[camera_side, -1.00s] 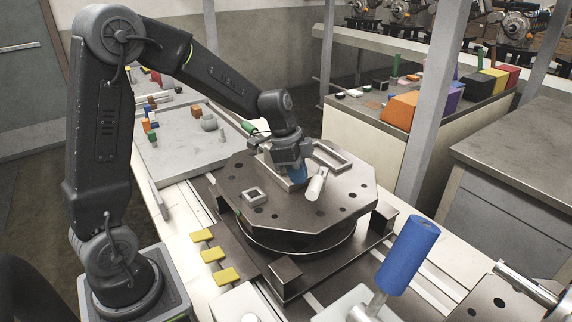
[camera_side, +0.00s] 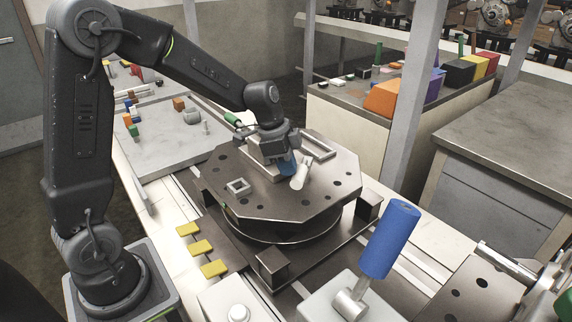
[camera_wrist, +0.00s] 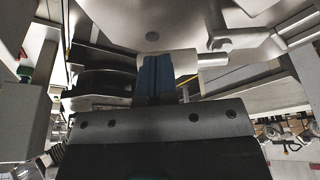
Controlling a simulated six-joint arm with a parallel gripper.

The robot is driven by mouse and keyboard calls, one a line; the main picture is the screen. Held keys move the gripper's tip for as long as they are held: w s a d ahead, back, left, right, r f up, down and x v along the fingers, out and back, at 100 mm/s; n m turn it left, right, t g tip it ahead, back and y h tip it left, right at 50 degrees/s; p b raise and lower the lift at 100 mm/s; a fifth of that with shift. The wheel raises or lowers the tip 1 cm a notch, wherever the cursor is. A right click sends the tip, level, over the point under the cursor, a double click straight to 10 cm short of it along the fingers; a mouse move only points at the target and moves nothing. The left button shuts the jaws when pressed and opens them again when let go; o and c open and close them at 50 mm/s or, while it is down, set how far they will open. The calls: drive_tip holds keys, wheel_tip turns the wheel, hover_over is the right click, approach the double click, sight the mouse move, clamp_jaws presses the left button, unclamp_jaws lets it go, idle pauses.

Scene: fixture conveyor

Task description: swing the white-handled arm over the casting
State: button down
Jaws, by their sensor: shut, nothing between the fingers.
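The white handle (camera_side: 302,174) stands tilted on the dark octagonal plate (camera_side: 272,207), right of my gripper (camera_side: 287,166). My gripper points down over the plate with its blue fingers shut and empty, close beside the handle. I cannot tell whether they touch. In the wrist view, the blue fingers (camera_wrist: 154,76) are closed together, and a pale cylinder (camera_wrist: 212,59), likely the handle, lies to their right. A pale block (camera_side: 259,168) on the plate, partly hidden behind my gripper, may be the casting. The arm's pivot is hidden.
A blue cylindrical handle (camera_side: 390,238) rises at the front right. A small square frame (camera_side: 238,187) and a larger rectangular frame (camera_side: 319,145) sit on the plate. Yellow blocks (camera_side: 201,247) line the left front. Dark blocks (camera_side: 369,207) stand around the plate.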

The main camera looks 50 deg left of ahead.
sight(304, 178)
drive_tip(key=shift+w+d+n, duration=0.15)
drive_tip(key=shift+d+n, duration=0.3)
drive_tip(key=shift+n, duration=0.15)
drive_tip(key=shift+w+d+n+t+y, duration=0.35)
drive_tip(key=shift+d+n, duration=0.3)
drive_tip(key=shift+n, duration=0.35)
drive_tip(key=shift+w+d+n+y, duration=0.35)
drive_tip(key=shift+w+d+n, duration=0.3)
drive_tip(key=shift+n, duration=0.45)
drive_tip(key=shift+w+d, duration=0.7)
drive_tip(key=shift+w, duration=0.2)
drive_tip(key=shift+w+d+f, duration=0.1)
drive_tip(key=shift+w+d, duration=0.05)
drive_tip(key=shift+w, duration=0.05)
